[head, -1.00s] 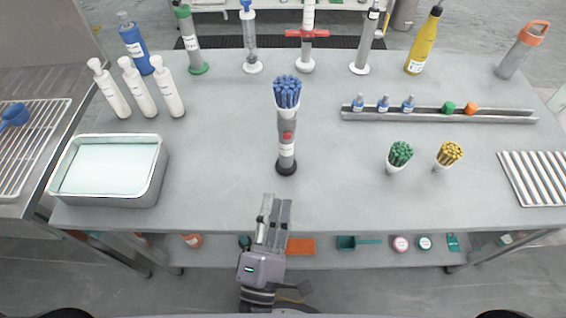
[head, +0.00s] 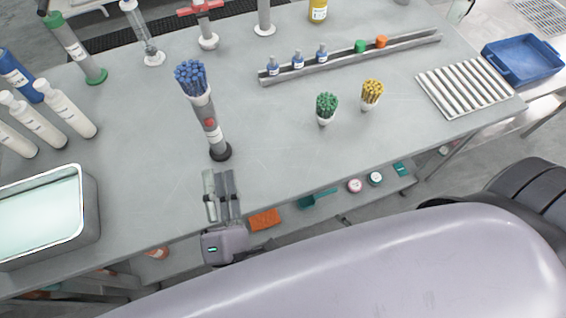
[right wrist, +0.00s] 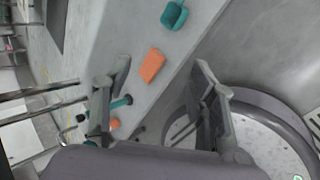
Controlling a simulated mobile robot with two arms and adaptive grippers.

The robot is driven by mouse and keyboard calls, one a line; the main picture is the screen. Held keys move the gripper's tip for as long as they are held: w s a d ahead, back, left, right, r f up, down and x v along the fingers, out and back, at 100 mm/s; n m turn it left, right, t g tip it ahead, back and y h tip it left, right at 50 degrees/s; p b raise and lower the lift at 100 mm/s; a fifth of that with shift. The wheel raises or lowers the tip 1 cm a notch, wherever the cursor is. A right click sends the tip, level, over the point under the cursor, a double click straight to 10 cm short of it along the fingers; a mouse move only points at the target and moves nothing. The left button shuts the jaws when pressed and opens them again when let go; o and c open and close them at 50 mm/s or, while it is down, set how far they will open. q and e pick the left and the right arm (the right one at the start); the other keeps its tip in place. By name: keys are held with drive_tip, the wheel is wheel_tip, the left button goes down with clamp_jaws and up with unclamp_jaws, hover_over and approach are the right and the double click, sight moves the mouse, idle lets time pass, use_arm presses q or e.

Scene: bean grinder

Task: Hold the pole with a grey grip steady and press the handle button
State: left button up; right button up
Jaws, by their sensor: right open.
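A grey upright pole (head: 210,135) stands on a black round base near the front of the table in the head view. It has a red button-like spot (head: 209,123) on its side and a white cup of blue sticks (head: 192,77) on top. My left gripper (head: 218,176) is just in front of the pole's base, fingers pointing toward it and apart from it. Its fingers lie close together, and I cannot tell if they are shut. The pole is not visible there.
Cups of green sticks (head: 327,107) and yellow sticks (head: 371,94) stand to the right of the pole. A metal rail (head: 345,62) holds small bottles behind them. A steel basin (head: 88,215) is at the left. An orange block (right wrist: 152,65) lies below.

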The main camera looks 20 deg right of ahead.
drive_tip(key=a+r+n+y, duration=0.4)
drive_tip(key=a+r+n, duration=0.4)
drive_tip(key=r+n, duration=0.55)
drive_tip(key=a+r+n+y, duration=0.5)
drive_tip(key=a+r+n, duration=0.3)
drive_tip(key=r+n, duration=0.5)
drive_tip(key=m+t+y, duration=0.1)
drive_tip(key=m+t, duration=0.2)
drive_tip(key=t, duration=0.2)
approach(220, 136)
drive_tip(key=s+d, duration=0.2)
drive_tip(key=s, duration=0.1)
drive_tip(key=s+d+f, duration=0.1)
drive_tip(key=s, duration=0.1)
drive_tip(key=shift+s+d, duration=0.1)
drive_tip(key=shift+d, duration=0.1)
drive_tip(key=shift+w+d+r+m+t, duration=0.1)
drive_tip(key=shift+w+r+m+t, duration=0.2)
drive_tip(key=shift+w+m+t, duration=0.1)
drive_tip(key=x, duration=1.7)
drive_tip(key=shift+a, duration=0.2)
drive_tip(key=shift+c, duration=0.3)
